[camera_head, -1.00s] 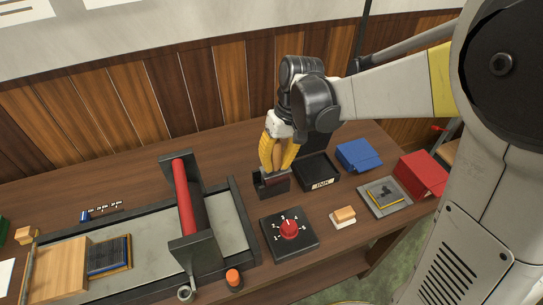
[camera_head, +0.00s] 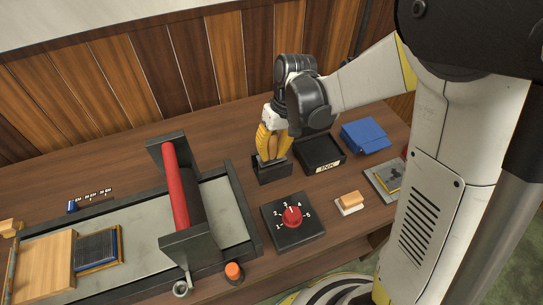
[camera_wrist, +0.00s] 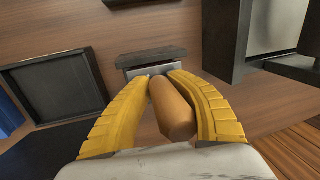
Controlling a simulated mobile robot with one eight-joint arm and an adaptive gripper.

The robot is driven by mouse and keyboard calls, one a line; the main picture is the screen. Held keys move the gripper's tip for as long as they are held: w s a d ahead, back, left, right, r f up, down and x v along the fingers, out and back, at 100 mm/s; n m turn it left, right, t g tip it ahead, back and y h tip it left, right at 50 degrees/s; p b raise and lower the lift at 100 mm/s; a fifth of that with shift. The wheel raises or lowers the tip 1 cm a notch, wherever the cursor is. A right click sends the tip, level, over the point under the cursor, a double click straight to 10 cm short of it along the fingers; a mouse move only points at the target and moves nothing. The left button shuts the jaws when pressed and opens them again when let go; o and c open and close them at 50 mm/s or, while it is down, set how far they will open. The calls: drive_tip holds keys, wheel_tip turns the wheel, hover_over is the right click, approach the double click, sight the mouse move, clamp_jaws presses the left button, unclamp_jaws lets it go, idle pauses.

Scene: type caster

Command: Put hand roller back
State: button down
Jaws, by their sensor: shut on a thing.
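My gripper (camera_head: 270,150) has yellow fingers and points down over the workbench. It is shut on the wooden handle of the hand roller (camera_wrist: 172,110), which lies between the fingers in the wrist view. The roller's head is low, at a small black holder (camera_head: 272,170) on the table just left of the ink tray. In the wrist view the holder (camera_wrist: 150,56) shows just beyond the fingertips. The fingers hide most of the roller, and I cannot tell whether it rests fully in the holder.
The ink tray (camera_head: 320,155) stands right of the holder. The press with its red roller (camera_head: 176,190) stands to the left.

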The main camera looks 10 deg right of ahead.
drive_tip(key=shift+f, duration=0.15)
drive_tip(key=c, duration=1.3)
unclamp_jaws()
drive_tip(key=shift+f, duration=0.15)
drive_tip(key=shift+o, duration=0.2)
drive_tip(key=s+p+v, duration=0.1)
drive_tip(key=p+v, duration=0.3)
drive_tip(key=v, duration=0.7)
drive_tip(key=s+d+r+m+t+h, duration=0.1)
drive_tip(key=s+d+r+t, duration=0.2)
drive_tip(key=s+r+t, duration=0.1)
drive_tip(key=s+d+r+m+t+h, duration=0.1)
drive_tip(key=s+d+r+m+t, duration=0.1)
drive_tip(key=s+d+r+t, duration=0.2)
drive_tip(key=shift+s+d+r, duration=0.25)
drive_tip(key=shift+s+r, duration=0.05)
drive_tip(key=shift+s, duration=1.55)
